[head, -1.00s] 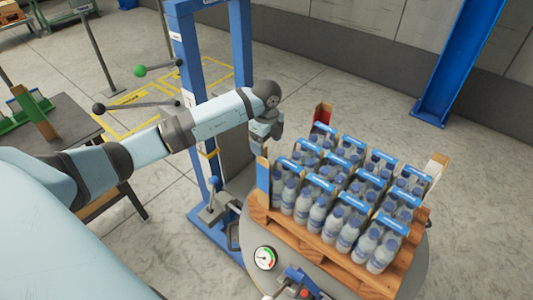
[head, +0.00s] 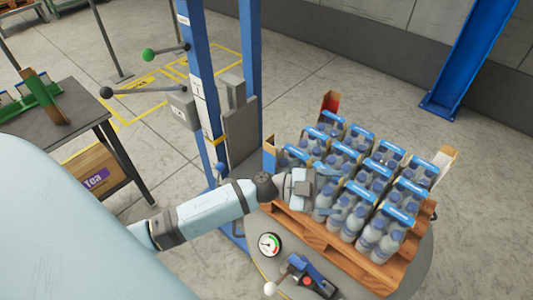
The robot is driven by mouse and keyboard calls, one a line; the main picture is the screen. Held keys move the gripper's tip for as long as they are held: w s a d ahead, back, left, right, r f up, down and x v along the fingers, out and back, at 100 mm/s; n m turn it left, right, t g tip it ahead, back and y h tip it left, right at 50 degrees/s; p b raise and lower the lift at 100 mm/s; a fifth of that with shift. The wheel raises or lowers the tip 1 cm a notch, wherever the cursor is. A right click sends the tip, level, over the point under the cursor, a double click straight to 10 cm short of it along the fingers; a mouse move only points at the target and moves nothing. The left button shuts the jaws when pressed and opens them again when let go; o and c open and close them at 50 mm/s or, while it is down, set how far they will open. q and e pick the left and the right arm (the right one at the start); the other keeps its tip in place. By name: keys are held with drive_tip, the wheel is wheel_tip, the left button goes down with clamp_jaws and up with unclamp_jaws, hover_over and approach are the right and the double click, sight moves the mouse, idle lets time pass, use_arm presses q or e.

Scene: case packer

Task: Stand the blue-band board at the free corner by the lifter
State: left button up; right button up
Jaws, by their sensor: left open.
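The blue-band board (head: 269,155) stands, apparently upright, at the left corner of the loaded pallet, on the side of the blue lifter (head: 199,90). Bottle packs hide part of it, and its foot is hard to see. My left gripper (head: 332,194) is open and apart from the board, to its right and nearer to me, over the front-left bottle packs. It hides some bottles. My right gripper is not in view.
The wooden pallet (head: 335,250) of bottle packs sits on a round turntable (head: 415,285). A red-band board (head: 329,104) and a white-band board (head: 444,161) stand at other corners. A gauge (head: 270,245) and a clamp lever are in front. A green board (head: 42,97) is on the table at left.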

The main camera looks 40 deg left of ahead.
use_arm(q)
drive_tip(key=s+a+f+n+t+y, duration=0.1)
drive_tip(key=s+a+f+n+y, duration=0.2)
drive_tip(key=s+f+n+y, duration=0.4)
drive_tip(key=s+a+f+n+t+y, duration=0.1)
drive_tip(key=s+a+f+n+y, duration=0.3)
drive_tip(key=s+f+n+y, duration=0.4)
wheel_tip(320, 180, down, 4)
drive_tip(key=shift+s+f+n+t, duration=0.25)
drive_tip(key=shift+n+t, duration=0.05)
drive_tip(key=shift+n, duration=0.3)
drive_tip(key=shift+a, duration=0.1)
